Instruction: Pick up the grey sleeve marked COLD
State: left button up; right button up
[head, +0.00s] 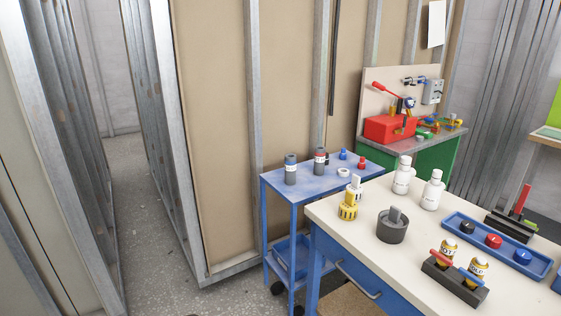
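Two dark grey sleeves stand upright on the blue trolley's top. The lettering on both is too small to read, so I cannot confirm which says COLD. The two stand apart, with clear space around them. Neither of my grippers is in view.
The blue trolley (334,181) stands against the panelled wall. A white-topped bench (345,221) adjoins its right, holding white bottles (402,176), a grey pot (392,228), a blue tray (462,225) and a black rack (455,281). Open floor (150,230) lies at left.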

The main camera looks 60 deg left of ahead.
aim_at(290, 159)
jog(key=i+j, duration=0.1)
jog(key=j, duration=1.5)
jog(key=i+j, duration=0.15)
jog(key=j, duration=0.65)
